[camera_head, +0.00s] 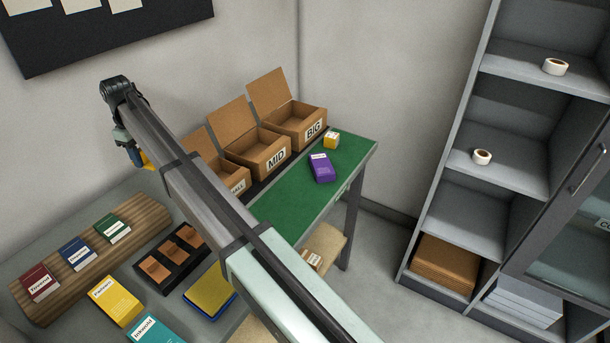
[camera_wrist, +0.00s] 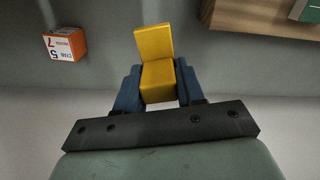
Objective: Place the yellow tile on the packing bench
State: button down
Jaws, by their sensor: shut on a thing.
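My gripper (camera_head: 143,157) is at the left in the head view, raised above the back of the grey table. In the wrist view its blue fingers (camera_wrist: 158,88) are shut on the yellow tile (camera_wrist: 158,78), which has an upright part at its far end. Only a small yellow part of the tile (camera_head: 149,161) shows in the head view. The green-topped bench (camera_head: 300,212) with cardboard boxes stands to the right of my gripper. My arm hides part of its near left side.
Open boxes marked MID (camera_head: 258,150) and BIG (camera_head: 300,125) line the bench's back. A purple box (camera_head: 321,168) and a small yellow box (camera_head: 331,141) stand on the green top, clear between and in front. An orange-and-white block (camera_wrist: 65,45) shows in the wrist view.

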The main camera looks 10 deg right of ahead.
jog(key=s+d+f+n, duration=0.1)
jog(key=s+d, duration=0.4)
jog(key=s, duration=0.2)
jog(key=m, duration=0.4)
send_over(276, 209)
jog(key=shift+f, duration=4.3)
jog(key=shift+f, duration=0.1)
jog(key=c, duration=0.7)
grip_release()
